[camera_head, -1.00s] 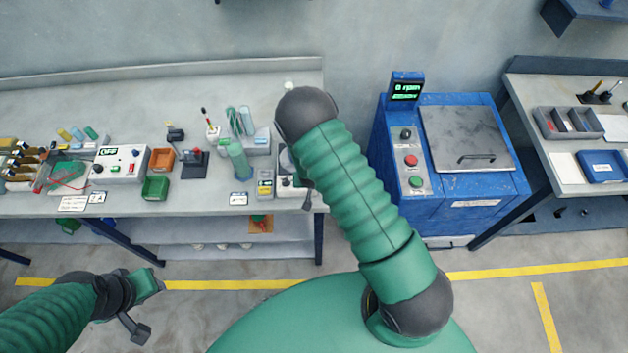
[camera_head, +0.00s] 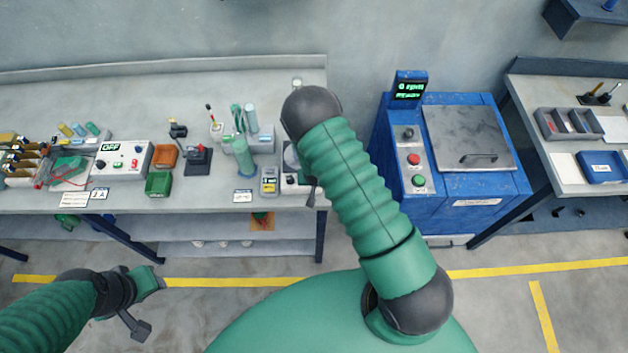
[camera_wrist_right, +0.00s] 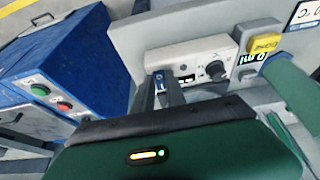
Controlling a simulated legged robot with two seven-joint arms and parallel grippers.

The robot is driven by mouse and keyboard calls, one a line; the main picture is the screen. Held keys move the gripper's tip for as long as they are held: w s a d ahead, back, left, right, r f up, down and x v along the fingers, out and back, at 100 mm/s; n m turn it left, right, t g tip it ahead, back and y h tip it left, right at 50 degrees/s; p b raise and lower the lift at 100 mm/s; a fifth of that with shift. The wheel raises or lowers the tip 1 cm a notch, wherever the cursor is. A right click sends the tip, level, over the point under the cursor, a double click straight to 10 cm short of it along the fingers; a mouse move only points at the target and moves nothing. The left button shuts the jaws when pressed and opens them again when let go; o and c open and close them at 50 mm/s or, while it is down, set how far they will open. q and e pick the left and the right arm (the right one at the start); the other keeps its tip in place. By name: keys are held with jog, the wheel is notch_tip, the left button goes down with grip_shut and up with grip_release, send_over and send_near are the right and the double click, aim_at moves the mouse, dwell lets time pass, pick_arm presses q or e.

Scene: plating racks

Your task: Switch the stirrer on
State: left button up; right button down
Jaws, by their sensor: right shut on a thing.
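The stirrer (camera_head: 290,183) is a pale box with dark controls at the right end of the left bench, partly hidden by my right arm. My left gripper (camera_head: 147,305) is open and empty, low at the left, well away from the bench.
A blue machine (camera_head: 450,195) with red and green buttons stands right of the bench. A yellow-and-grey device (camera_head: 268,182) is close beside the stirrer. A white box reading OFF (camera_head: 121,161), orange and green bins, and a green cylinder (camera_head: 243,157) stand farther left.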

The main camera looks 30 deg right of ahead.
jog(key=shift+w+g+y, duration=0.1)
jog(key=shift+g+y, duration=0.2)
jog(key=shift+d+g+y+b, duration=0.25)
jog(key=shift+g+y+b, duration=0.05)
jog(key=shift+b, duration=0.2)
jog(key=shift+w+d+f+g+b, duration=0.1)
jog(key=shift+w+d+g+b, duration=0.1)
jog(key=shift+g+b, duration=0.15)
jog(key=shift+w+a+g+y+b, duration=0.15)
jog(key=shift+g+y+b, duration=0.35)
jog(key=shift+g+b, duration=0.2)
jog(key=shift+a+r+g, duration=0.1)
jog(key=shift+r+g, duration=0.15)
pick_arm(q)
jog(key=f, duration=0.3)
jog(key=shift+s+d+f, duration=0.1)
jog(key=shift+s+d, duration=0.1)
jog(key=shift+d, duration=0.2)
pick_arm(e)
jog(key=shift+y, duration=0.3)
pick_arm(q)
jog(key=shift+d, duration=0.1)
pick_arm(e)
jog(key=c, duration=1.4)
grip_release()
jog(key=shift+r, duration=0.1)
pick_arm(q)
jog(key=shift+a, duration=0.2)
pick_arm(e)
jog(key=shift+o, duration=0.2)
